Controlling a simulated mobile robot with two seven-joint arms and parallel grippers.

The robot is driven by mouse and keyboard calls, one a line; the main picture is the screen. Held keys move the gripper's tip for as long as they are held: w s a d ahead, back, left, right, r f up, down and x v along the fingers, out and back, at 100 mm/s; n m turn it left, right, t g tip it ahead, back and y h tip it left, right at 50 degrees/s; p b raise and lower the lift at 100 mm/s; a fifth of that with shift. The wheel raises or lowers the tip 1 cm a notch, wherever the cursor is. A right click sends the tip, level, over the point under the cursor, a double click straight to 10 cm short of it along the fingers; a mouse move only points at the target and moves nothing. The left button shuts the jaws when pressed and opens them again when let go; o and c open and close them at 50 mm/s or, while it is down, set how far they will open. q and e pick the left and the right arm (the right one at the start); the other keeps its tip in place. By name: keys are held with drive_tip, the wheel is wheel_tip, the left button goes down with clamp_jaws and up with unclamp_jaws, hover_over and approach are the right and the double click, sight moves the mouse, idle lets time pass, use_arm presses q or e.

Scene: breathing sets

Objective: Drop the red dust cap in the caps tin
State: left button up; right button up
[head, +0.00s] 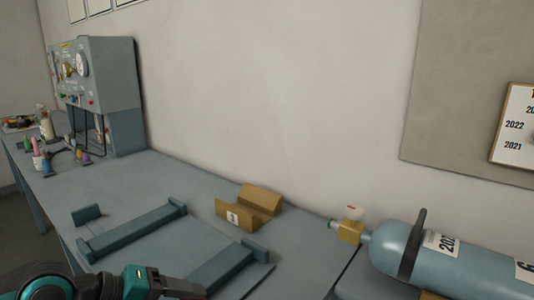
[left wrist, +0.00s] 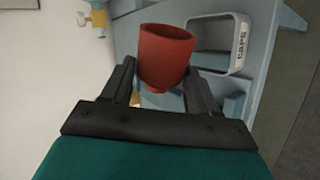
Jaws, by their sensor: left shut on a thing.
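The red dust cap (left wrist: 165,52) is held between the two fingers of my left gripper (left wrist: 160,88) in the left wrist view, its wide open end away from the palm. In the head view my left gripper (head: 182,288) is at the bottom edge, and the cap does not show there. The caps tin (left wrist: 241,42) is a grey, open box with a CAPS label, beyond and to the right of the cap in the left wrist view. The cap is outside the tin. I cannot make out the tin in the head view. My right gripper is in neither view.
A blue-grey cylinder (head: 450,262) with a brass valve (head: 351,233) lies at the right. A cardboard-coloured block (head: 247,207) and a blue-grey rack (head: 135,229) are on the bench (head: 165,180). A gauge panel (head: 105,75) stands at the back left.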

use_arm(q)
wheel_tip(320, 180, down, 3)
drive_tip(key=b, duration=0.2)
drive_tip(key=shift+b, duration=0.3)
drive_tip(key=o, duration=1.1)
drive_tip(key=v, duration=1.2)
drive_tip(key=shift+s+a+r, duration=0.25)
drive_tip(key=shift+r, duration=0.05)
